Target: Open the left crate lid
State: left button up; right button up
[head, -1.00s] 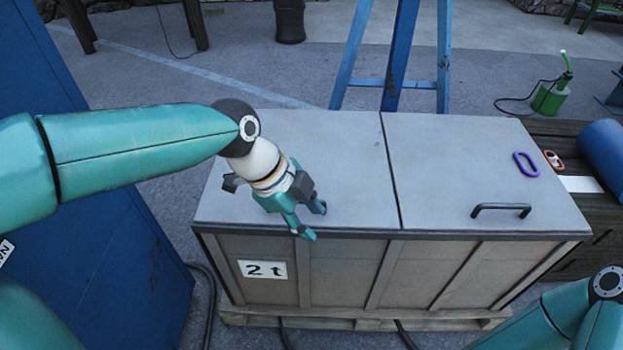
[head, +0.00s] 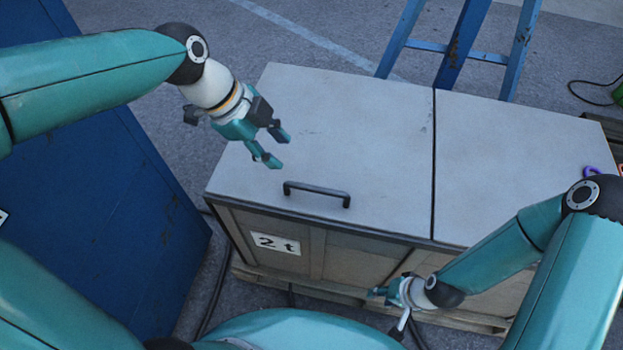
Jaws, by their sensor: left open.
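The left crate lid (head: 340,125) is a flat grey panel and lies shut on the crate (head: 345,255). Its dark bar handle (head: 316,191) sits near the lid's front edge and is in full view. My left gripper (head: 279,149) is open and empty, with its two fingers apart. In the picture it shows over the lid, above and left of the handle, apart from it. My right gripper (head: 382,292) is low in front of the crate's front wall. It is small and partly turned away, so its jaw state is unclear.
The right crate lid (head: 490,165) is shut, with a dark seam between the lids. A blue cabinet (head: 110,190) stands close on the left. A blue ladder (head: 462,45) stands behind the crate. A purple ring (head: 592,171) shows at the right, partly behind my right arm.

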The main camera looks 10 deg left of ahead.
pick_arm(q)
jog(key=shift+s+a, duration=0.1)
jog(key=shift+a, duration=0.05)
send_near(315, 189)
jog(key=x, duration=0.8)
jog(key=shift+f+b, duration=0.25)
jog(key=shift+b, duration=0.1)
grip_shut()
